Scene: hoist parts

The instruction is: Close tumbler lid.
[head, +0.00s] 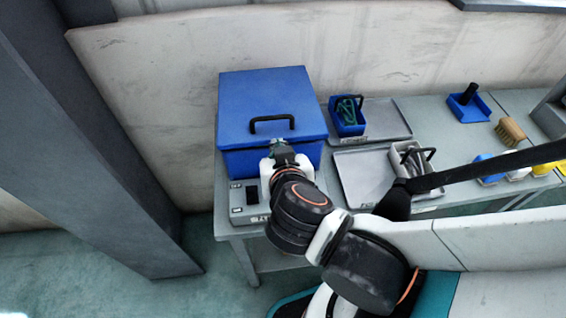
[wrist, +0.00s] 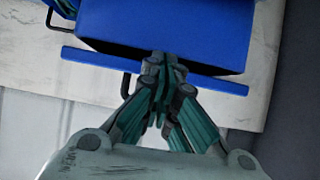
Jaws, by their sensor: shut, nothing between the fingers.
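The tumbler is a blue box (head: 235,165) with a flat blue lid (head: 262,95) and a black handle (head: 270,119) on top. My gripper (head: 278,147) is shut and empty at the lid's front edge, just below the handle. In the wrist view the shut fingers (wrist: 155,68) overlap the lid's edge (wrist: 215,83), with the box (wrist: 180,25) above it in the picture. Whether they touch is unclear.
The box stands on a grey base with a small dark panel (head: 252,195), on a grey table. To its right are a blue bin (head: 345,118), grey trays (head: 385,120), a grey caddy (head: 410,160) and a brush (head: 509,131). A grey pillar (head: 110,150) stands at left.

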